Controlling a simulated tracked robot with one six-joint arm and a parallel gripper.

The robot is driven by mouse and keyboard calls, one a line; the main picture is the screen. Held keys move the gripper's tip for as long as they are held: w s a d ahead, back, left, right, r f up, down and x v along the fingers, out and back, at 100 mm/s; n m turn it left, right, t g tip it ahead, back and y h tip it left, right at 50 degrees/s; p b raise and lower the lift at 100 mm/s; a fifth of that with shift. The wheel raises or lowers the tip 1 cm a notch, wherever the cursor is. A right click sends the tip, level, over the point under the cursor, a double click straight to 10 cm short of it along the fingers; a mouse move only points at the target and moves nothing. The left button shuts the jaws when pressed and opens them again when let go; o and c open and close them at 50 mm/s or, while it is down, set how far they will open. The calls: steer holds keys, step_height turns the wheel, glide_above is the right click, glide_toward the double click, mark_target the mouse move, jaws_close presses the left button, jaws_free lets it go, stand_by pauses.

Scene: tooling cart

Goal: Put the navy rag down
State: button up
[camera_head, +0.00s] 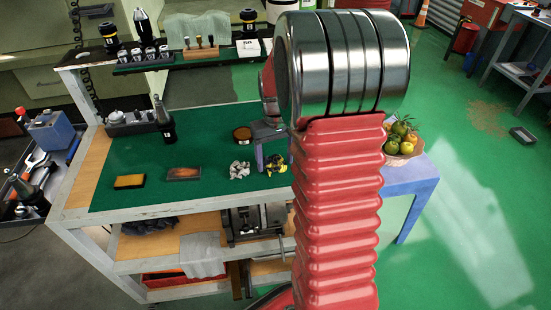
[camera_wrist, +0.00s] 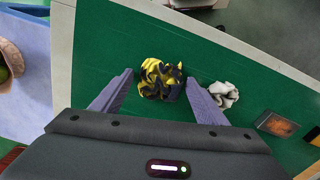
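In the head view my gripper (camera_head: 274,160) is low over the mat's right part. A dark, possibly navy cloth (camera_head: 150,227) lies on the cart's lower shelf, left side. No rag is visibly held.
A grey-white crumpled rag (camera_wrist: 224,94) lies close beside my right finger.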

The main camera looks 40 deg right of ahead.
steer(key=shift+o, duration=0.8)
steer(key=shift+r, duration=0.1)
step_height(320, 180, up, 14)
steer(key=shift+f, duration=0.25)
stand_by(0.3)
steer(key=s+a+r+n+t, duration=0.1)
steer(key=s+a+t, duration=0.1)
steer(key=s+a, duration=0.6)
steer(key=s+a+r+n+t, duration=0.1)
steer(key=s+a+t, duration=0.2)
steer(key=s+a, duration=0.6)
steer(key=a, duration=0.5)
steer(key=shift+a+r+n+t, duration=0.25)
steer(key=shift+r+n+t, duration=0.05)
steer(key=shift+r+n, duration=0.1)
